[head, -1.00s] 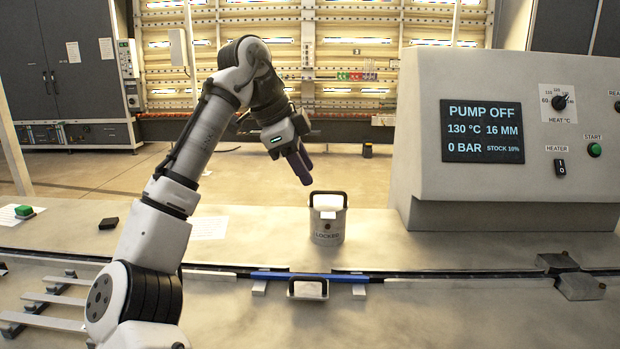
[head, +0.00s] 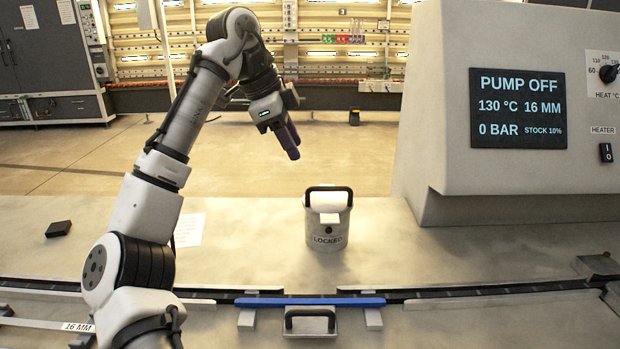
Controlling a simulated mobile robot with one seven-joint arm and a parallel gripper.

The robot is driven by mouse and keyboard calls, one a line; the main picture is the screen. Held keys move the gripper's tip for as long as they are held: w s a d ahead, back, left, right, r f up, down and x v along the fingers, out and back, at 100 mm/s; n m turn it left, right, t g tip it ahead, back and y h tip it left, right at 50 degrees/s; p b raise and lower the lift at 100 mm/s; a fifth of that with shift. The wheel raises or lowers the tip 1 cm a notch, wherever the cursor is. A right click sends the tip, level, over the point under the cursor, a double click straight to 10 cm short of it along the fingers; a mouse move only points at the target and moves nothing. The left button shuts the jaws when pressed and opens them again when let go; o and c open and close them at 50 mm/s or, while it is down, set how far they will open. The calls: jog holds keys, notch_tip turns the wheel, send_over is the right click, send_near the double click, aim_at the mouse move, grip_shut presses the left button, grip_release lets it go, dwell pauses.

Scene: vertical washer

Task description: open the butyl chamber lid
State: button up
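A white canister (head: 327,230) stands upright on the worktop, with a black handle (head: 330,188) over its top and a label reading LOCKED on its front. A small light tab shows below the top. A second black handle on a small metal plate (head: 310,328) is set in the front, below a blue strip. Nothing visible is labelled butyl, so I cannot tell which of these is the chamber lid. My gripper (head: 290,141) hangs in the air up and left of the canister, pointing down, apart from everything. Its purple fingers overlap in this view, so their opening is unclear.
A control box (head: 520,120) stands at the right; its screen reads PUMP OFF, 130 °C, 16 MM, 0 BAR. The blue strip (head: 310,301) lies along the dark rail. A black block (head: 58,229) and a paper sheet (head: 188,230) lie on the left. Worktop around the canister is clear.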

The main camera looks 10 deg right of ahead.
aim_at(315, 187)
jog(key=x, duration=1)
jog(key=shift+w, duration=0.1)
grip_shut()
